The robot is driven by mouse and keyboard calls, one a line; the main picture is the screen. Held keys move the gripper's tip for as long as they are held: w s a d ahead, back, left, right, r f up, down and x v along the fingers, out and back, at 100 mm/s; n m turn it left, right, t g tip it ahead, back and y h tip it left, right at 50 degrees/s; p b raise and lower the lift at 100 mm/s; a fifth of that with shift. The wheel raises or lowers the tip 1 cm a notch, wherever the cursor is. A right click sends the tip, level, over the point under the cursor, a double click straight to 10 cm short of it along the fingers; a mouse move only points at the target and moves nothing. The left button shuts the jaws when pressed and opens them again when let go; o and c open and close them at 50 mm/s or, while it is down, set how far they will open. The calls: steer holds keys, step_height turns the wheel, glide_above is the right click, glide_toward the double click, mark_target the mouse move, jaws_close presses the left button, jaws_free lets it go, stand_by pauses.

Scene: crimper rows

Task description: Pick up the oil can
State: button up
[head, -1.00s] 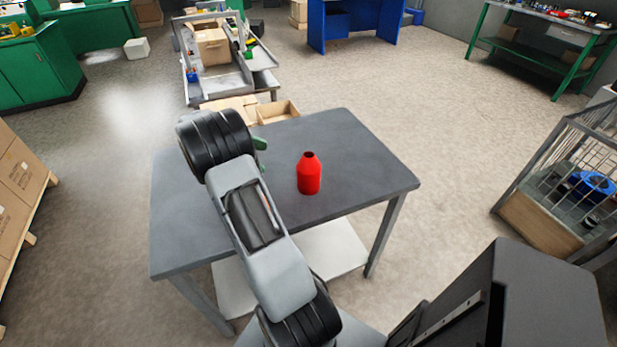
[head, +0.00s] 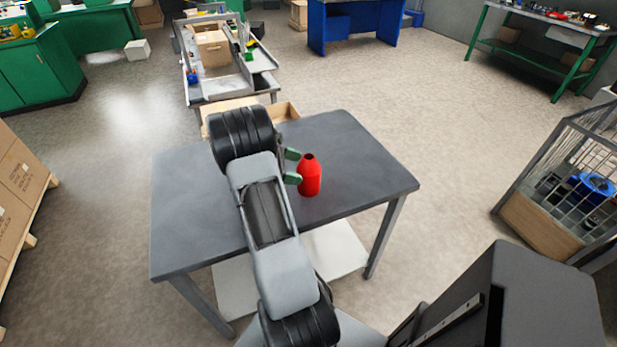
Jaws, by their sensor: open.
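The oil can (head: 311,179) is a red bottle-shaped can with a tapered shoulder and a dark top opening. It stands upright on the grey table (head: 365,170), right of the table's middle. My gripper (head: 294,167) shows as two green fingertips close to the can's left side. The fingers are open, one farther back and one nearer the front. The near fingertip appears to touch or overlap the can's left edge; I cannot tell which. My arm hides the rest of the gripper and part of the table.
Behind the table are open cardboard boxes (head: 286,112) and a cart (head: 265,60) with a carton. A wire cage (head: 560,170) stands at the right, and stacked cartons (head: 20,190) at the left. The tabletop around the can is otherwise clear.

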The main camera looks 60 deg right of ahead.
mark_target(304, 169)
steer(key=shift+x, duration=1.6)
steer(key=shift+r, duration=0.1)
steer(key=c, duration=1)
steer(key=shift+r, duration=0.15)
